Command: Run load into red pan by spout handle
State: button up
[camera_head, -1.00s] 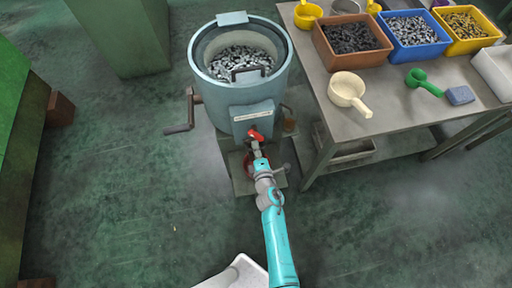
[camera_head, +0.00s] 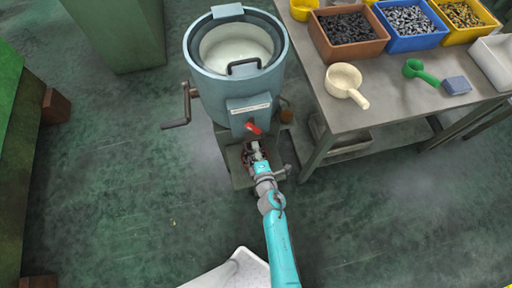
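The blue-grey drum (camera_head: 215,90) stands left of the bench. Its pale inner bowl (camera_head: 236,45) looks empty. The red spout handle (camera_head: 253,128) is on the drum's front, below a white label. My gripper (camera_head: 255,148) is just below the handle, in front of the pan, and looks apart from the handle. Its fingers are too small to tell open or shut.
A grey bench (camera_head: 340,125) at right carries a brown bin (camera_head: 350,52), a blue bin (camera_head: 413,43), a cream scoop (camera_head: 345,79) and a green scoop (camera_head: 420,73). A crank (camera_head: 177,123) sticks out left of the drum. A white tray (camera_head: 225,272) is at the bottom.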

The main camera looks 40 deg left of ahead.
jog(key=v, duration=1.2)
dwell(0.4)
jog(key=s+d+r+m+t+h, duration=0.2)
jog(key=s+d+r+m, duration=0.3)
jog(key=d, duration=0.5)
jog(key=s+d+r+m+t+h, duration=0.25)
jog(key=s+d+m, duration=0.35)
jog(key=d, duration=0.5)
jog(key=s+d+r+m+h, duration=0.3)
jog(key=s+d+r+m, duration=0.2)
jog(key=r+m, duration=0.3)
jog(key=s+d+r+m+h, duration=0.4)
jog(key=s+d+r+m, duration=0.1)
jog(key=d+r+m, duration=0.2)
notch_tip(320, 180, up, 2)
jog(key=shift+s+r+m, duration=0.1)
jog(key=shift+s+m, duration=0.3)
jog(key=shift+m, duration=0.5)
